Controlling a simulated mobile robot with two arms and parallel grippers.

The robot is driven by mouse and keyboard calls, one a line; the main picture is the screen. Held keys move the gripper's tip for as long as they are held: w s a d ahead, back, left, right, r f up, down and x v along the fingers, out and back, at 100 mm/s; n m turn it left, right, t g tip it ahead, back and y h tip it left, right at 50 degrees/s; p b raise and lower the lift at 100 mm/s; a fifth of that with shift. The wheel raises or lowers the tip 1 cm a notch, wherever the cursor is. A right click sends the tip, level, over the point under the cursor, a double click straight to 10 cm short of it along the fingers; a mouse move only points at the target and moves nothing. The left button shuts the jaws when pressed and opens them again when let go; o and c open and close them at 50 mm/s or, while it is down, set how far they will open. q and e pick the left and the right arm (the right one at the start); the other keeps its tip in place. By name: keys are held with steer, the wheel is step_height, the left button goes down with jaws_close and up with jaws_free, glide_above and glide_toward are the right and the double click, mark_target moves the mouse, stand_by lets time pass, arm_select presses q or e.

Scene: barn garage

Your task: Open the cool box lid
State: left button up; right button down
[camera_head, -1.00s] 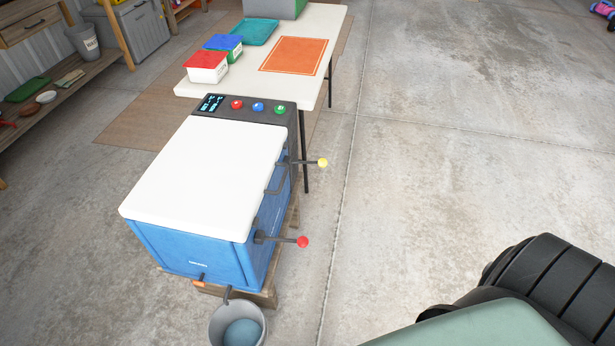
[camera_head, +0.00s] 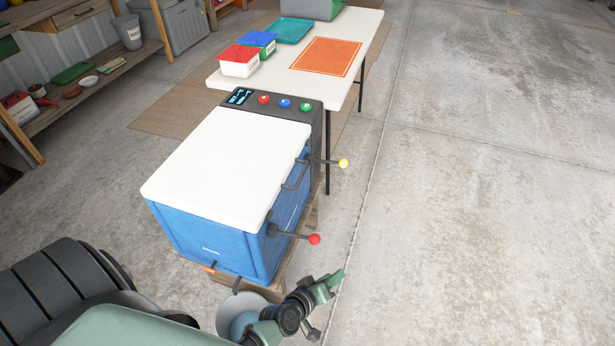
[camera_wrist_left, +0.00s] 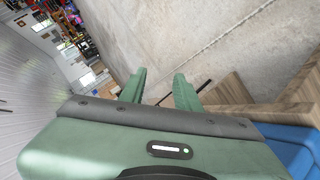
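The cool box (camera_head: 200,235) is blue, with a white lid (camera_head: 225,165) lying flat and closed on top. A dark bar handle (camera_head: 293,183) is on its right side. Two levers stick out on that side, one with a red knob (camera_head: 314,239) and one with a yellow knob (camera_head: 343,163). My left gripper (camera_head: 331,284) is low in front of the box's near right corner, apart from the lid and levers. In the left wrist view its two green fingers (camera_wrist_left: 160,80) are spread with nothing between them. My right gripper is out of view.
A pale bucket (camera_head: 262,294) with a blue ball stands below the box front, partly behind my left arm. The box rests on a wooden pallet (camera_wrist_left: 240,97). A white table (camera_head: 370,45) with tubs and an orange mat stands behind. Floor to the right is clear.

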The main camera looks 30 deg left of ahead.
arm_select(q)
steer(key=w+a+r+n+t+y, duration=0.1)
steer(key=w+r+n+t, duration=0.5)
steer(key=r, duration=0.8)
steer(key=n+g+y, duration=0.5)
steer(key=n+y, duration=0.4)
steer(key=n, duration=0.7)
glide_toward(302, 173)
steer(key=w+a+f, duration=0.2)
steer(key=x, duration=0.2)
steer(key=b+x, duration=0.1)
steer(key=x, duration=0.4)
steer(key=shift+w+d+r+b, duration=0.25)
steer(key=shift+r+b, duration=0.05)
steer(key=shift+b, duration=0.05)
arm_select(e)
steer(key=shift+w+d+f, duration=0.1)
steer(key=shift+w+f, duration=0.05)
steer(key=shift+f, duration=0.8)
arm_select(q)
jaws_close()
